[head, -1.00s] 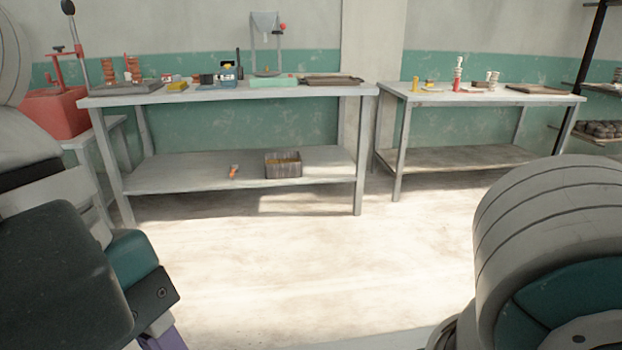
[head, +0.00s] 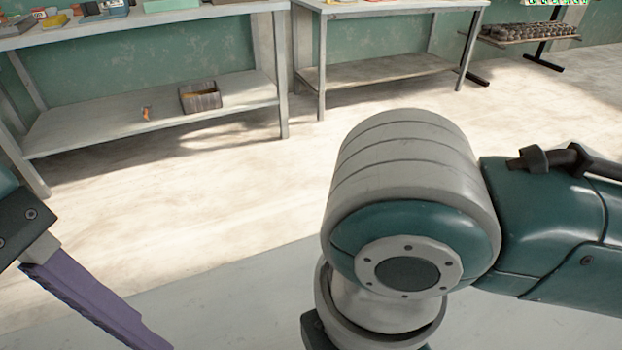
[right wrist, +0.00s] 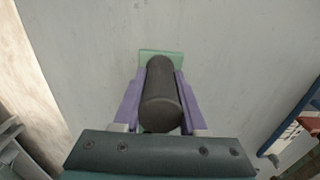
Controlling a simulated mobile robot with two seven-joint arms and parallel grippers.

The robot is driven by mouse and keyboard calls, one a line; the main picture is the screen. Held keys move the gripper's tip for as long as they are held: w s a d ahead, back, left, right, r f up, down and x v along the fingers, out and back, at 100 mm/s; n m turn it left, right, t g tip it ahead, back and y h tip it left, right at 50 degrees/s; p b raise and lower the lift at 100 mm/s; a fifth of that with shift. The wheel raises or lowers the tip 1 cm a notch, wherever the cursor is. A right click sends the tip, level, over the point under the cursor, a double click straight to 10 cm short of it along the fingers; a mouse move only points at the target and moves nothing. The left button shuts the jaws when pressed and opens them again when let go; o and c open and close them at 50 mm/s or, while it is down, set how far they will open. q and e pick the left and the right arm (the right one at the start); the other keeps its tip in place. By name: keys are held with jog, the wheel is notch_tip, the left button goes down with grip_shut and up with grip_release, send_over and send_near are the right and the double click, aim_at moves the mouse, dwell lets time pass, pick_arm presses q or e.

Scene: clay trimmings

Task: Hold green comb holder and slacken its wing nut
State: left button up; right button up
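In the right wrist view, the purple fingers of my right gripper (right wrist: 160,76) lie along both sides of a thick dark cylindrical handle. A pale green block shows just beyond the fingertips at the handle's far end; together they look like the green comb holder (right wrist: 160,56). The gripper appears shut on the handle. No wing nut can be made out. In the head view, a purple finger of my left gripper (head: 90,300) shows at the lower left with nothing seen at it; its opening cannot be judged. My right gripper is out of sight in the head view.
A pale grey surface (head: 230,310) lies below my arms. Across the floor stand a workbench (head: 180,20) with several items and a second table (head: 390,8). A box (head: 200,97) and a small orange item (head: 146,113) lie on the first bench's lower shelf.

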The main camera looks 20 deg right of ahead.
grip_shut()
dwell(0.8)
